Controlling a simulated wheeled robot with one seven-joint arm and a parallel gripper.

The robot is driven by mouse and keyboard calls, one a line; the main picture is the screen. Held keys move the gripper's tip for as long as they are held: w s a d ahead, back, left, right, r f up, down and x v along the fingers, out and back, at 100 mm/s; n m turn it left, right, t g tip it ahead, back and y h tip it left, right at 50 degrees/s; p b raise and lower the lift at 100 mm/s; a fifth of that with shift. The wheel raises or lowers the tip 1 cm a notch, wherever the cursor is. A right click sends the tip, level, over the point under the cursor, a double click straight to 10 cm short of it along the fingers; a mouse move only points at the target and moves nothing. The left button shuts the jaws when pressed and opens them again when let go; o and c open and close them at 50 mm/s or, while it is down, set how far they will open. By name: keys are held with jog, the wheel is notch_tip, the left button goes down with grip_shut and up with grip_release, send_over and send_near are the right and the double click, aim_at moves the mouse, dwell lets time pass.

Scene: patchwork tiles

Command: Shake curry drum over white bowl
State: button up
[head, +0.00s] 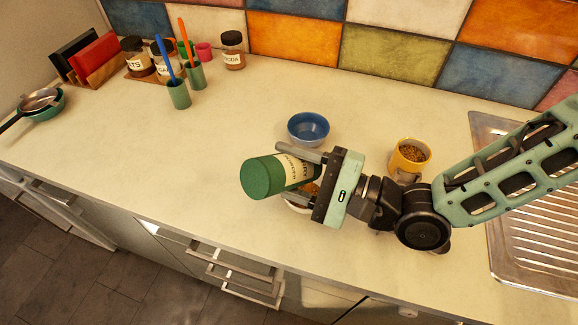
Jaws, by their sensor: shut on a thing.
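My gripper (305,172) is shut on the curry drum (263,178), a cylinder with a green end and a cream label. The drum is tilted onto its side, its green end toward the left and front. The white bowl (291,207) is mostly hidden beneath the drum and gripper. Only part of its rim and some orange-brown content show. The drum is held above the bowl. I cannot tell whether anything is falling from it.
A blue bowl (308,128) stands just behind the gripper. A yellow mug (409,155) with brown grains is behind my arm. A metal sink drainer (535,235) is at right. Jars, such as the cocoa jar (233,52), and cups stand at the back left. The counter's left middle is clear.

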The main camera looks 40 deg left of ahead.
jog(key=shift+r+p, duration=0.3)
jog(key=shift+r, duration=0.6)
notch_tip(320, 180, down, 3)
jog(key=shift+b, duration=1.1)
notch_tip(320, 180, up, 3)
jog(key=shift+p, duration=1.25)
notch_tip(320, 180, down, 3)
jog(key=shift+f+b, duration=0.1)
jog(key=shift+b, duration=1.05)
notch_tip(320, 180, up, 3)
jog(key=shift+r+p, duration=0.1)
jog(key=shift+p, duration=1.15)
notch_tip(320, 180, down, 3)
jog(key=shift+f+b, duration=0.1)
jog(key=shift+b, duration=1.1)
notch_tip(320, 180, up, 3)
jog(key=shift+r+p, duration=0.15)
jog(key=shift+p, duration=1.1)
notch_tip(320, 180, down, 3)
jog(key=shift+f+b, duration=0.15)
jog(key=shift+b, duration=1.1)
